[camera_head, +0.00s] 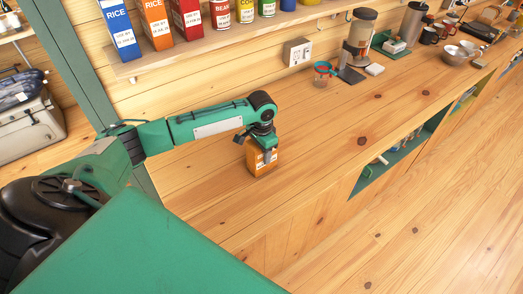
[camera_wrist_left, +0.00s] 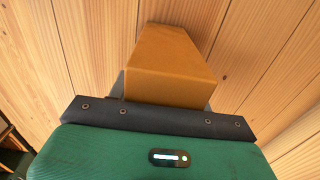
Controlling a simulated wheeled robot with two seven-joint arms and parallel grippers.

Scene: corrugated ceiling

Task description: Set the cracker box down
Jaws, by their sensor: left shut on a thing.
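The orange cracker box (camera_head: 261,163) is upright at the wooden counter (camera_head: 215,195), in the middle of the head view. My left gripper (camera_head: 266,147) comes down on it from above and is shut on its upper part. The box's base is at or very near the counter top; I cannot tell whether it touches. In the left wrist view the box (camera_wrist_left: 170,65) shows as a plain orange block beyond the dark gripper edge, with wood planks behind it. The fingertips are mostly hidden there. My right gripper is not in view.
A wall shelf (camera_head: 190,50) above holds several boxes and cans. A measuring cup (camera_head: 322,74), a coffee grinder (camera_head: 360,35) and bowls (camera_head: 455,54) stand farther along the counter. Bare counter surrounds the box. The counter's front edge is to its lower right, above an open cubby (camera_head: 395,158).

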